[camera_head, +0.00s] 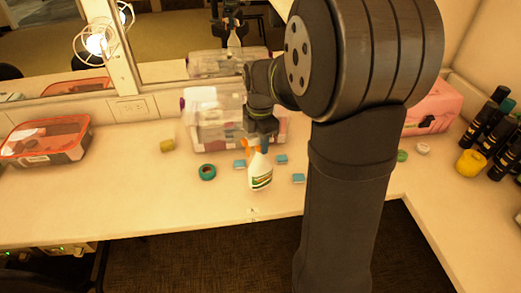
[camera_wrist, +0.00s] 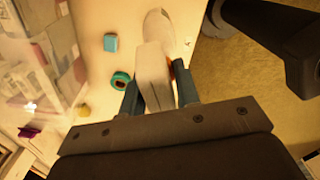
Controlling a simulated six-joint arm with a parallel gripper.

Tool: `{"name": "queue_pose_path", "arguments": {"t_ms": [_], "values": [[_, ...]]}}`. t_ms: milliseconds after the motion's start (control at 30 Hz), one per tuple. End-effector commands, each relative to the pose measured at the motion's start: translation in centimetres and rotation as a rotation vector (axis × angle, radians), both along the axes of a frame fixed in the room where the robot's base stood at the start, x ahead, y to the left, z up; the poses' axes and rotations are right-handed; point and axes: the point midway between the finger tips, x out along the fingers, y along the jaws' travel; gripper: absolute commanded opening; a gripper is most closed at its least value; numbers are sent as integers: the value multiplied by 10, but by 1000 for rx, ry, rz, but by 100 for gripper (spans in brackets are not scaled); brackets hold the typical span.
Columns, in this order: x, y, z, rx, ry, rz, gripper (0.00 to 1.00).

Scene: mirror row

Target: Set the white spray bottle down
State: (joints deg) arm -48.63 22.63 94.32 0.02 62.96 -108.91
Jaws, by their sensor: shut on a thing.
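The white spray bottle (camera_head: 260,172) has an orange trigger head and a green label. It is upright, perhaps slightly tilted, near the front of the counter (camera_head: 140,195). My gripper (camera_head: 260,143) is shut on the bottle at its upper part, coming from above. In the wrist view the bottle (camera_wrist: 154,75) lies between the two fingers of my gripper (camera_wrist: 160,92). I cannot tell whether its base touches the counter.
A teal tape roll (camera_head: 207,172) and small blue blocks (camera_head: 298,178) lie close around the bottle. A clear bin (camera_head: 215,120) stands behind. A red-rimmed container (camera_head: 45,140) is at left. Dark bottles (camera_head: 485,120) and a pink case (camera_head: 432,108) are at right. The front left counter is clear.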

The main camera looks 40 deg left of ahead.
Motion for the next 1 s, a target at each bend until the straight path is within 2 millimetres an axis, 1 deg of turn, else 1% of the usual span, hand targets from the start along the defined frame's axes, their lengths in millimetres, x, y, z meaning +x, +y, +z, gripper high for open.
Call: {"name": "queue_pose_path", "arguments": {"t_ms": [100,233,633,667,733,767,1000], "values": [[0,-1,-16,-3,2,0,0],[0,-1,-33,-3,1,0,0],[0,-1,-38,0,-1,-1,0],[0,-1,-39,-1,-1,-1,33],[0,-1,-38,-1,-1,0,47],[0,-1,-38,-1,-1,0,51],[0,-1,-38,-1,0,0,51]]}}
